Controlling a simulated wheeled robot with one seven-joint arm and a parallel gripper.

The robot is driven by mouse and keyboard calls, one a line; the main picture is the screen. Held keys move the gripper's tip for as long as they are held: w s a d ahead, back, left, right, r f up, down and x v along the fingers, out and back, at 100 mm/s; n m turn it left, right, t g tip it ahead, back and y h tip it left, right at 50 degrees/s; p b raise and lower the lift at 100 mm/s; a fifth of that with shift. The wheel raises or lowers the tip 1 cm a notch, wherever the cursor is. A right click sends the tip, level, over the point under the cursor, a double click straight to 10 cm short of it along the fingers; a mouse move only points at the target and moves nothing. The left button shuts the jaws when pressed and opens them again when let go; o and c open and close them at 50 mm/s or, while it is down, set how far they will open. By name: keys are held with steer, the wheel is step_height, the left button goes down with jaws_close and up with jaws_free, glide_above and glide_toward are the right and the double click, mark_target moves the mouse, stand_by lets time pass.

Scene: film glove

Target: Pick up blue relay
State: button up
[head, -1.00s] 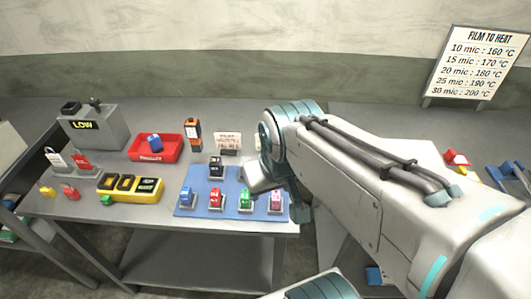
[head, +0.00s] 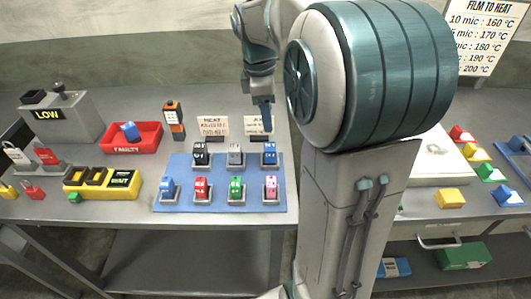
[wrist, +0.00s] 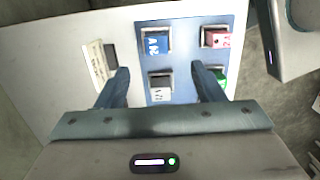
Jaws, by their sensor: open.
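A blue relay (head: 269,153) sits at the back right of the blue mat (head: 220,176). It also shows in the wrist view (wrist: 156,43). Another blue relay (head: 168,188) stands at the mat's front left, and a third blue block (head: 130,131) lies tilted in the red faulty bin (head: 150,137). My gripper (head: 266,127) is open and points down above the back-right blue relay, apart from it. In the wrist view its two fingers (wrist: 160,68) are spread and empty, with the blue relay just beyond the fingertips.
Black (head: 201,153) and grey (head: 235,155) relays share the back row. Red (head: 201,188), green (head: 236,188) and pink (head: 270,187) ones stand in front. Cards (head: 213,126) stand behind the mat. A yellow tray (head: 122,185) is at the left.

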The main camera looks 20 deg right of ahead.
mark_target(270, 146)
steer(key=f, duration=0.7)
steer(key=shift+s+d+f, duration=0.15)
steer(key=shift+d, duration=0.25)
steer(key=f, duration=0.4)
steer(key=shift+w+d+f, duration=0.1)
steer(key=shift+w+f, duration=0.25)
steer(key=shift+f, duration=0.55)
steer(key=c, duration=1.1)
